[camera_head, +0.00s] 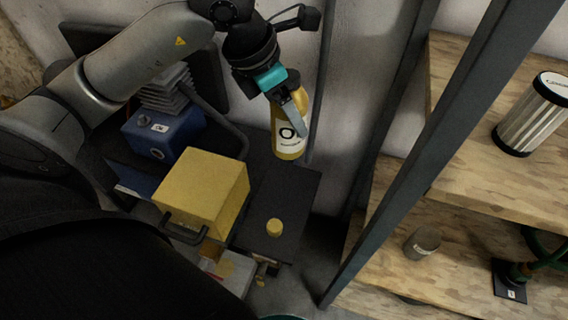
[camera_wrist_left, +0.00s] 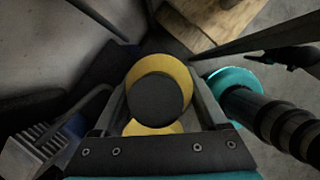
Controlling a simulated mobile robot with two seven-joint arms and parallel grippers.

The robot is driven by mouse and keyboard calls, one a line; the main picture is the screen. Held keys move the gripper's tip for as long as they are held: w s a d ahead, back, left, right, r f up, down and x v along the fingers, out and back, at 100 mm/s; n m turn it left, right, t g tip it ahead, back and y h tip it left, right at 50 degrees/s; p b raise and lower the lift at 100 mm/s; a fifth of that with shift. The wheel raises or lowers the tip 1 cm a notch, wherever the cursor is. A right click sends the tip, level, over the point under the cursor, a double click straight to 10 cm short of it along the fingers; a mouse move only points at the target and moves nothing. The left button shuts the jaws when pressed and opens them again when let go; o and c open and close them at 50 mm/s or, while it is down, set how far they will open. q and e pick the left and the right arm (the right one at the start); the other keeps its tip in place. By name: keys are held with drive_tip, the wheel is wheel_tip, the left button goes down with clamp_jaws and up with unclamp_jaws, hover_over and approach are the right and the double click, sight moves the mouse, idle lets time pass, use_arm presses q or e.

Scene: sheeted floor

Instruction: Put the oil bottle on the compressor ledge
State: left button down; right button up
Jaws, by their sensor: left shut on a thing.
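The oil bottle (camera_head: 288,145) is yellow with a white label showing a large "O". My left gripper (camera_head: 292,112) is shut on it and holds it near the wall, over the far side of the dark compressor ledge (camera_head: 290,195). The bottle looks slightly tilted in the head view; I cannot tell its exact height above the ledge. In the left wrist view, the bottle's yellow body and dark round top (camera_wrist_left: 159,98) sit between the two fingers.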

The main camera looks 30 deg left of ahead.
use_arm(q)
drive_tip(key=shift+f+b, duration=3.65)
drive_tip(key=shift+f, duration=5.9)
use_arm(e)
drive_tip(key=w+a+r+t, duration=0.1)
drive_tip(key=w+r, duration=0.1)
drive_tip(key=r, duration=0.5)
drive_tip(key=w+r+t, duration=0.1)
drive_tip(key=w+r, duration=0.2)
drive_tip(key=r, duration=0.5)
drive_tip(key=shift+a, duration=0.4)
use_arm(q)
drive_tip(key=shift+f, duration=0.1)
use_arm(e)
drive_tip(key=shift+r, duration=0.1)
use_arm(q)
unclamp_jaws()
use_arm(e)
drive_tip(key=shift+r, duration=0.15)
drive_tip(key=shift+r, duration=0.1)
use_arm(q)
drive_tip(key=p+v, duration=0.4)
drive_tip(key=v, duration=0.8)
use_arm(e)
wheel_tip(320, 180, down, 10)
drive_tip(key=s+g, duration=0.1)
drive_tip(key=shift+s+r, duration=0.25)
drive_tip(key=shift+s, duration=0.15)
